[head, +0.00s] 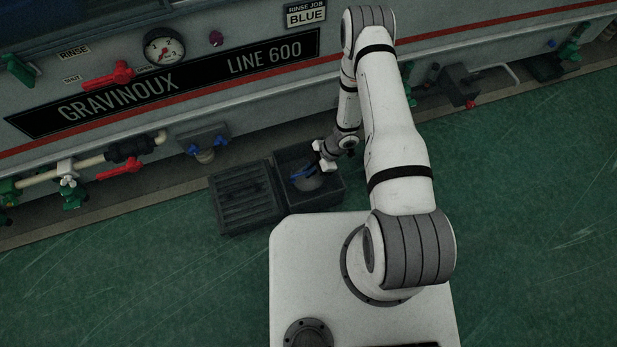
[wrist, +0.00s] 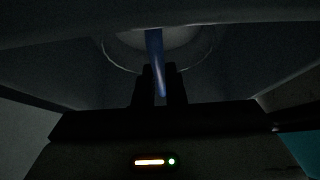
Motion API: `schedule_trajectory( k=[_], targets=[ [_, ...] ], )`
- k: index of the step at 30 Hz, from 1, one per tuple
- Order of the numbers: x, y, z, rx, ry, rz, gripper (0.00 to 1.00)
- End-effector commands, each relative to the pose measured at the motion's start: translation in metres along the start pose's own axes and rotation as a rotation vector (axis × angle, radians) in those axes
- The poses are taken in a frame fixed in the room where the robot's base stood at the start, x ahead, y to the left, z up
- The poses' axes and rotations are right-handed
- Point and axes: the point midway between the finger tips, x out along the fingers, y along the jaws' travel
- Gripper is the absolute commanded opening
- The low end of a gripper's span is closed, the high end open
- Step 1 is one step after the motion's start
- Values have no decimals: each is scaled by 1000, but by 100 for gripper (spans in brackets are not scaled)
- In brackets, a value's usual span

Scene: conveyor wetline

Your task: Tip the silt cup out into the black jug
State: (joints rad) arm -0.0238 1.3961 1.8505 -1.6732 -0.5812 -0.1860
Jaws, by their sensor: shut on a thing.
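A grey round cup (head: 308,182) with a blue handle (head: 301,173), which looks like the silt cup, is in or just above the dark square basin on the floor. My gripper (head: 318,168) is beside the cup and reaches down into the basin. In the wrist view my gripper (wrist: 160,88) has its dark fingers on both sides of the blue handle (wrist: 154,50), shut on it. The pale round cup (wrist: 185,40) shows beyond the fingers, dim and partly cut by an edge above. Its contents cannot be made out. I cannot make out a black jug in either view.
The dark basin (head: 331,196) adjoins a slatted grate (head: 246,200) on its left. The machine wall carries a gauge (head: 164,47), a red lever (head: 107,76) and pipes with valves (head: 68,186). A grey box fitting (head: 459,84) is at right. Green floor is clear at right.

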Motion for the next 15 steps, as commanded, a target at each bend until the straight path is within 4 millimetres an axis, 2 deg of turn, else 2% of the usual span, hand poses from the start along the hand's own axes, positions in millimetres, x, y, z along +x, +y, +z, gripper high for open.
schedule_trajectory(
  k=[10,15],
  targets=[
    [0,0,0,0,0,0,0],
    [-6,0,-4,0,0,0,0]
  ],
)
